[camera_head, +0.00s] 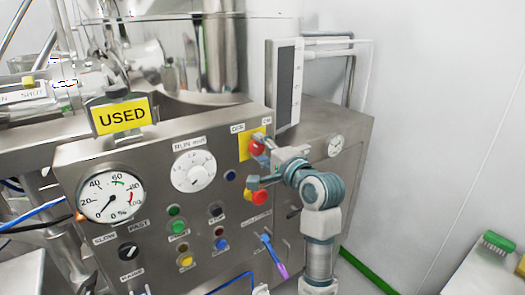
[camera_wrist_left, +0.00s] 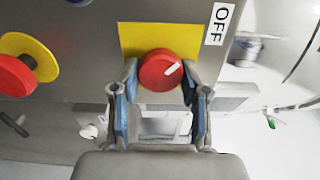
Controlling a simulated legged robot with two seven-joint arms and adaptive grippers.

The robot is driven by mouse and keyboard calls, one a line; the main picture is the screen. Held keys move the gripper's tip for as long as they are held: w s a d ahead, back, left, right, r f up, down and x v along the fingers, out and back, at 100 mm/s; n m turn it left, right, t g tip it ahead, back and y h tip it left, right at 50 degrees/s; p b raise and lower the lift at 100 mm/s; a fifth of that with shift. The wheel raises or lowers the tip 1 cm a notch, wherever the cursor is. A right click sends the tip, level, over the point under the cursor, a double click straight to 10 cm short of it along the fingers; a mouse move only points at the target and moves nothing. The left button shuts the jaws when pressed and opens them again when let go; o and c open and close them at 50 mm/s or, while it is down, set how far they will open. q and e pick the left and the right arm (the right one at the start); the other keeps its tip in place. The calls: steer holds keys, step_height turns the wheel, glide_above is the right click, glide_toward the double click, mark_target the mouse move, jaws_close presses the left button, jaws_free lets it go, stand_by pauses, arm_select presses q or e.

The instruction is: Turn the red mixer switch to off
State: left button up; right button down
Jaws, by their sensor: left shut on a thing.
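The red mixer switch (camera_head: 257,147) is a round knob on a yellow plate (camera_head: 243,151) on the steel control panel. In the left wrist view the knob (camera_wrist_left: 160,70) has a white mark slanting up and right, toward the side of the OFF label (camera_wrist_left: 222,24). My left gripper (camera_head: 262,150) is shut on the knob, with blue-padded fingers (camera_wrist_left: 158,88) on either side of it. The gripper partly hides the knob in the head view. My right gripper is in neither view.
A red emergency-type button (camera_head: 258,197) with a yellow collar sits just below the switch, close to my left wrist. A white dial (camera_head: 194,171), a large gauge (camera_head: 110,197) and several buttons are left of it. A grey screen unit (camera_head: 285,82) stands above.

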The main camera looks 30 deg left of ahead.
arm_select(q)
steer(key=shift+f, duration=0.35)
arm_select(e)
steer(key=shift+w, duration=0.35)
arm_select(q)
steer(key=o, duration=1.1)
steer(key=shift+o, duration=0.2)
steer(key=shift+r, duration=0.15)
steer(key=shift+d, duration=0.1)
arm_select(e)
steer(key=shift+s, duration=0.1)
arm_select(q)
steer(key=shift+s+d, duration=0.1)
steer(key=v, duration=1.1)
steer(key=shift+d, duration=0.45)
